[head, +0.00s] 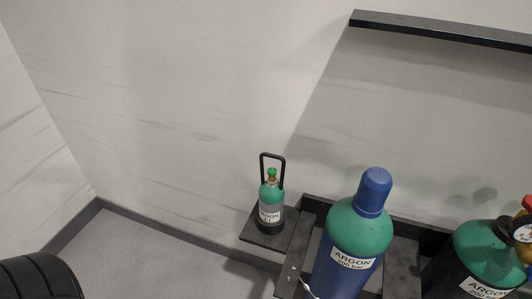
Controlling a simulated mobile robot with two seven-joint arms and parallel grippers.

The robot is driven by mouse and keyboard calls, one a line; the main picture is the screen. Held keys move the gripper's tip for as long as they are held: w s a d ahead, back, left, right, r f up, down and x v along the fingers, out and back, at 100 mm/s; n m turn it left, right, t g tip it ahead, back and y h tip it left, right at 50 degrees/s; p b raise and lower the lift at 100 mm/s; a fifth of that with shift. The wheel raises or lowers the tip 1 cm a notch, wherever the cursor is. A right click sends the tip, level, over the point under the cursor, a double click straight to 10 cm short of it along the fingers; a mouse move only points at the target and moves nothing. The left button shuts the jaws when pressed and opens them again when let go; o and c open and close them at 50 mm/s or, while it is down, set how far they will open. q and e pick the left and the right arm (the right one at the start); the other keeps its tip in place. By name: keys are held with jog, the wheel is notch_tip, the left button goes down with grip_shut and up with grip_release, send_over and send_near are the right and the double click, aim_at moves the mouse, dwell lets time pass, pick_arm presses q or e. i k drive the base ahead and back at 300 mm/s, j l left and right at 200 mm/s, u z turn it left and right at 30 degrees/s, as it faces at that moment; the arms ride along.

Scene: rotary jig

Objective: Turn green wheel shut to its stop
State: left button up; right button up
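A small green wheel (272,173) sits on top of a small argon cylinder (270,203) in the head view, under a black hoop handle (262,163). The small cylinder stands upright on a dark shelf (254,232). Whether the wheel is open or shut cannot be told at this size. Neither of my grippers is in view.
A large cylinder with a blue cap (375,187) and green shoulder (359,230) stands right of the small one. Another green-topped cylinder (489,250) with a gauge (524,233) is at the right edge. A dark bar (440,31) runs along the wall above.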

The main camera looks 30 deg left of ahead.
aim_at(272, 171)
jog(key=i+j, duration=0.15)
jog(key=j, duration=0.15)
jog(key=i+j+z, duration=0.1)
jog(key=j, duration=0.25)
jog(key=i+j, duration=0.2)
jog(key=i+j+z, duration=0.1)
jog(key=j, duration=0.35)
